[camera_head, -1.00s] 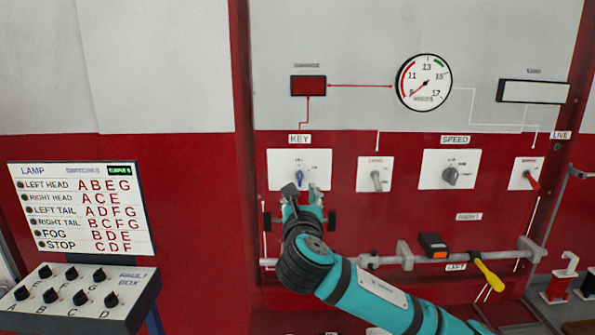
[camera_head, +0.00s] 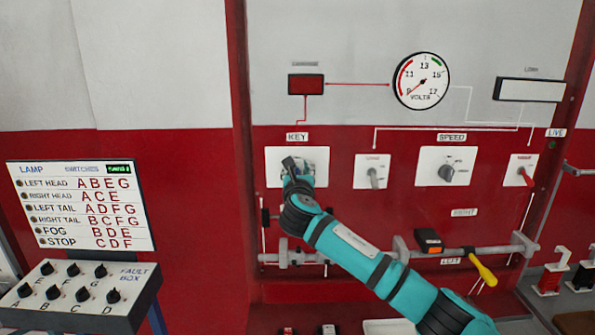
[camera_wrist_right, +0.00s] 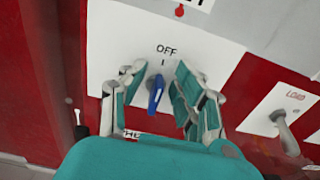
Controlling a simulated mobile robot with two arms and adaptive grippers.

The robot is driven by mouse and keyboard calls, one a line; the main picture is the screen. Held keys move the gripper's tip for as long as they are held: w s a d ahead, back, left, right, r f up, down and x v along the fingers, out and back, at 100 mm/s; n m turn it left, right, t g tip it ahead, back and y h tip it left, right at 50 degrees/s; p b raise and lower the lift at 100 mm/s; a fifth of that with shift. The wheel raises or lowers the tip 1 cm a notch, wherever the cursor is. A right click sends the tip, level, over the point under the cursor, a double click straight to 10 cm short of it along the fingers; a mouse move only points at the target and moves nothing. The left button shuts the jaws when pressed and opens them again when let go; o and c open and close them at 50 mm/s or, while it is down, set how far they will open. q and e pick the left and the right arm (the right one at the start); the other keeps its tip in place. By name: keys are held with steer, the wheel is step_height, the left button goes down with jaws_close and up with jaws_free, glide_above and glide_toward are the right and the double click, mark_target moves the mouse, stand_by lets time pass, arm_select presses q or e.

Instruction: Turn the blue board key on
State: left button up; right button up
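The white KEY plate (camera_head: 322,168) is on the red panel, with its printed KEY label (camera_head: 297,137) above it. In the right wrist view the blue key (camera_wrist_right: 155,93) stands out from the plate just below the OFF mark. My right gripper (camera_wrist_right: 158,85) is open, with one finger on each side of the blue key; a gap shows on both sides. In the head view my right gripper (camera_head: 298,168) covers the middle of the plate and hides the key. My left gripper is not in view.
A grey switch (camera_head: 374,178), the SPEED knob (camera_head: 446,173) and a red switch (camera_head: 524,177) sit right of the plate. Below are a rail (camera_head: 385,257) and a yellow-handled tool (camera_head: 482,269). A fault box (camera_head: 130,300) stands at lower left.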

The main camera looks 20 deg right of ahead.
jaws_close()
steer(key=shift+m, duration=0.4)
steer(key=m, duration=0.5)
steer(key=shift+s+d+f+m, duration=0.15)
steer(key=shift+d+f+m, duration=0.05)
steer(key=shift+d+m, duration=0.15)
steer(key=m, duration=0.3)
steer(key=m+b, duration=0.1)
steer(key=m, duration=0.1)
steer(key=shift+s+d+f, duration=0.1)
steer(key=shift+d+f, duration=0.1)
steer(key=shift+d, duration=0.05)
steer(key=shift+m, duration=0.35)
jaws_free()
